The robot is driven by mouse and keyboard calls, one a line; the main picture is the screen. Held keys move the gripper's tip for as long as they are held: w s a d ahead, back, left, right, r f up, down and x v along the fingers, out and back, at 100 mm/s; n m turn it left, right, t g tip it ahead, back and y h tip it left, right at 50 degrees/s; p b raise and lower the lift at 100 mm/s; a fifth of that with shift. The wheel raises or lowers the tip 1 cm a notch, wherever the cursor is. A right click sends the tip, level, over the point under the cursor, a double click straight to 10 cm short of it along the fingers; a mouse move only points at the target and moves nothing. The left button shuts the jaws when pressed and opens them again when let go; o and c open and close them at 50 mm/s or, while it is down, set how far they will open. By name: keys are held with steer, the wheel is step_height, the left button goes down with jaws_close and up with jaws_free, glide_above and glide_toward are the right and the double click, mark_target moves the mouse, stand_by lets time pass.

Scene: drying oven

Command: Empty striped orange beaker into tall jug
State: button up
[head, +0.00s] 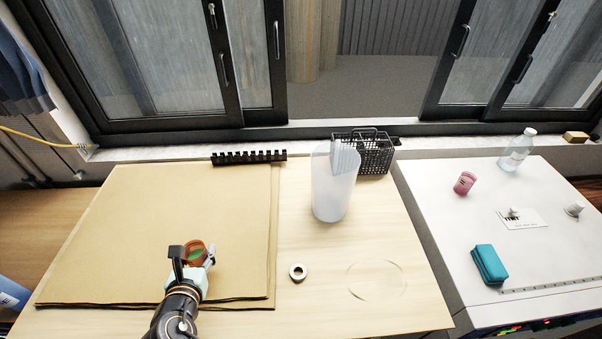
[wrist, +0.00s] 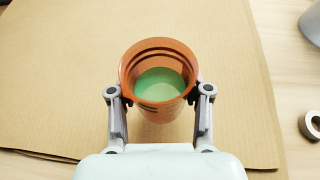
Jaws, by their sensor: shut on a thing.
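The striped orange beaker (wrist: 131,78) is upright between my gripper's fingers in the wrist view, with green content (wrist: 160,84) inside. It also shows in the head view (head: 187,249), over the brown cardboard at the front left. My gripper (wrist: 158,100) is shut on the beaker's sides; it shows in the head view too (head: 195,258). I cannot tell whether the beaker touches the cardboard. The tall jug (head: 331,190) is translucent white and stands on the wooden table, right of and behind the beaker. Part of it shows at the wrist view's upper right corner (wrist: 312,24).
The brown cardboard (head: 130,215) covers the table's left side. A tape roll (head: 298,272) lies between the beaker and the table's right part. A black basket (head: 375,155) stands behind the jug, and a black rack (head: 249,157) lies at the back edge. The front right is clear.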

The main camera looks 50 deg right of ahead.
steer(key=s+d+r+m+g+h+p, duration=0.1)
steer(key=d+r+m+g+p, duration=0.1)
steer(key=d, duration=0.8)
steer(key=s+d+r+m+g+h+p, duration=0.2)
steer(key=d+r+m+g, duration=0.2)
steer(key=d, duration=0.6)
steer(key=s+d+r+m+g+h+p, duration=0.1)
steer(key=d+r+m+g, duration=0.3)
steer(key=d, duration=0.6)
steer(key=shift+s+r+g+p, duration=0.2)
steer(key=shift+g+p, duration=0.1)
steer(key=shift+p, duration=0.6)
